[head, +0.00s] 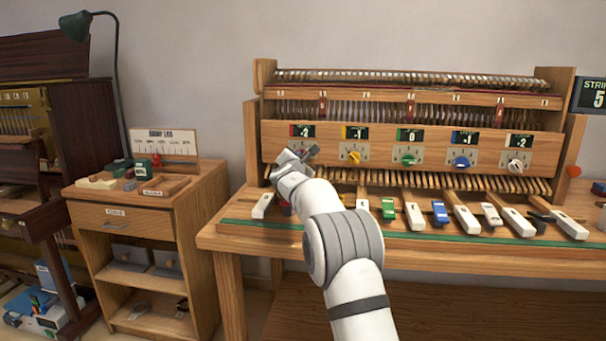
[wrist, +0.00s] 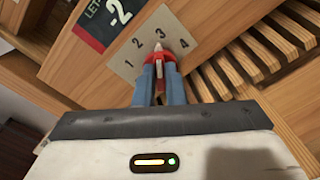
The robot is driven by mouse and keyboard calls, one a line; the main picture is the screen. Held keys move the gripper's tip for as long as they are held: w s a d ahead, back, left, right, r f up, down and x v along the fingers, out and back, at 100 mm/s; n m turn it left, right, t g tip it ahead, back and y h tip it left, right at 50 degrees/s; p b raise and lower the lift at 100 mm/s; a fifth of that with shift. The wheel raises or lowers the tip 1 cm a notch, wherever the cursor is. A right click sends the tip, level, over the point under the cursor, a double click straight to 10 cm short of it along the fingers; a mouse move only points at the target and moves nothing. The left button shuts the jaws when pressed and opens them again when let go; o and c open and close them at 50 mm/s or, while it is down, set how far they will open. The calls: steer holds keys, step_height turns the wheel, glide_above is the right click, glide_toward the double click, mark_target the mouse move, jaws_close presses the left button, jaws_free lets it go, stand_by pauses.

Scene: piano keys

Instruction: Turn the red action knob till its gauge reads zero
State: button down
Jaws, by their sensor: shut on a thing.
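The red action knob (wrist: 158,58) sits on a pale plate (wrist: 124,69) marked 1 to 4, in the wrist view. My gripper (wrist: 160,72) is shut on it, with a blue-grey finger on each side. A pale pointer shows at the knob's top. The red-edged gauge (wrist: 115,14) beside it reads -2. In the head view the same gauge (head: 302,131) shows at the left end of the panel. There my gripper (head: 298,158) is just below the gauge and hides the red knob.
To the right are a yellow knob (head: 354,156), a green knob (head: 407,159), a blue knob (head: 461,162) and a white knob (head: 515,166), each under its own gauge. Several loose keys (head: 465,218) lie on the bench below. A wooden side cabinet (head: 150,215) stands at left.

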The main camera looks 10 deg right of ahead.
steer(key=shift+d+f+m+b, duration=0.1)
steer(key=shift+f+m+b, duration=0.1)
steer(key=shift+m+b, duration=2.25)
steer(key=shift+d+f+m+b, duration=0.1)
steer(key=shift+f+m+b, duration=0.05)
steer(key=shift+m+b, duration=2.25)
steer(key=shift+m, duration=0.35)
steer(key=c, duration=1.6)
jaws_free()
steer(key=shift+c, duration=0.2)
steer(key=shift+o, duration=0.7)
steer(key=shift+r+p, duration=0.15)
steer(key=shift+p, duration=0.15)
steer(key=shift+a, duration=0.1)
